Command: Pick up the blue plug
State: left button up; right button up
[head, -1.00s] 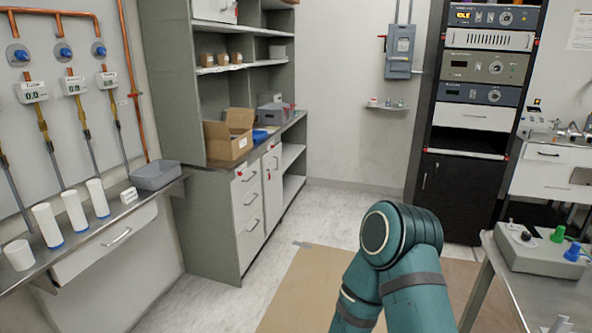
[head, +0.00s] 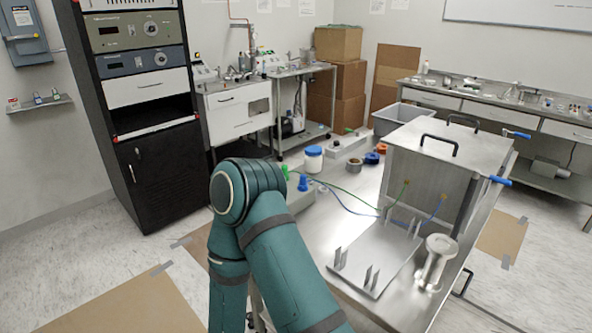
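The blue plug (head: 303,183) stands upright on a grey box (head: 302,199) near the left end of the metal table (head: 336,229). A green plug (head: 285,173) is close to its left on the same box. A blue wire and a green wire run from this area across the table to the front of a metal chamber (head: 428,177). A teal link of one of my arms is in front of the box and hides part of it. Neither of my grippers shows in the head view.
A metal plate with upright tabs (head: 374,257) and a metal flanged part (head: 435,262) lie before the chamber. A white jar (head: 313,160) and tape rolls stand behind the plugs. A black rack (head: 150,150) is at left.

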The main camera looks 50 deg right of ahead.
aim_at(303, 183)
jog(key=i, duration=1.5)
jog(key=i+z, duration=0.45)
jog(key=i+j+z, duration=0.1)
jog(key=i+z, duration=0.2)
jog(key=z, duration=1.75)
